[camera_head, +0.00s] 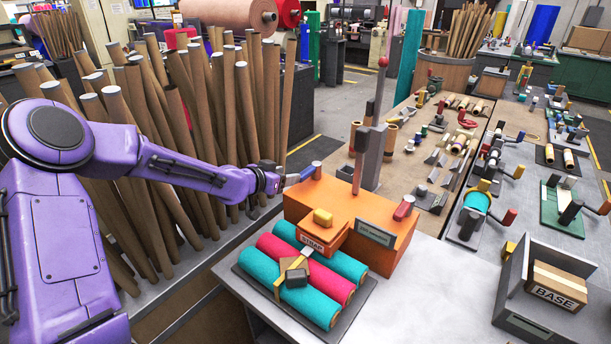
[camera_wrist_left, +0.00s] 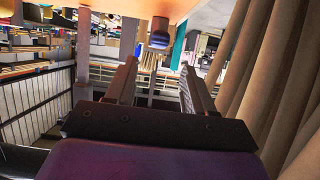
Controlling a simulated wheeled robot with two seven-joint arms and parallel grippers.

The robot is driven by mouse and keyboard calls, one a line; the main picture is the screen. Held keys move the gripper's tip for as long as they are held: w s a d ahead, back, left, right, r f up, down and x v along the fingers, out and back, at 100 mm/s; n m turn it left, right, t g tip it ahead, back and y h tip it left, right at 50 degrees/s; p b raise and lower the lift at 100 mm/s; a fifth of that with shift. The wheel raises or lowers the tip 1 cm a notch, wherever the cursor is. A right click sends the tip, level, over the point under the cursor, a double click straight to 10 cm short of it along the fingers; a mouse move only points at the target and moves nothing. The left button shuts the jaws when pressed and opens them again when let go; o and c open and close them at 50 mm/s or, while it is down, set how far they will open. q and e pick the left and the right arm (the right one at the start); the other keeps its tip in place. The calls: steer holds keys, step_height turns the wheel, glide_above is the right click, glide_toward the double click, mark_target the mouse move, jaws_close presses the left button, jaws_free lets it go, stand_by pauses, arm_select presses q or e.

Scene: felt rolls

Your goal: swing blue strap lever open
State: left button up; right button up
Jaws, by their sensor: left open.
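The blue strap lever (camera_head: 303,174) sticks out from the left side of the orange housing (camera_head: 345,213), above the felt rolls. My left gripper (camera_head: 281,184) comes in from the left and is just beside the lever's outer end. In the left wrist view, the blue lever end (camera_wrist_left: 160,38) shows beyond and above the gap between my two open fingers (camera_wrist_left: 160,78). The fingers are empty; the lever appears apart from them. A strap (camera_head: 292,271) lies across two teal rolls and one pink roll (camera_head: 305,268). My right gripper is not in view.
Tall brown tubes (camera_head: 190,120) stand close behind my left arm. A red lever (camera_head: 404,207) sits on the housing's right side, and a tall grey post (camera_head: 375,130) rises behind. A grey holder with a box marked BASE (camera_head: 557,287) stands at right. Bare table lies between.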

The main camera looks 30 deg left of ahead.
mark_target(304, 172)
arm_select(q)
steer(key=p+x, duration=0.1)
steer(key=x, duration=0.8)
steer(key=shift+w+d, duration=0.15)
jaws_close()
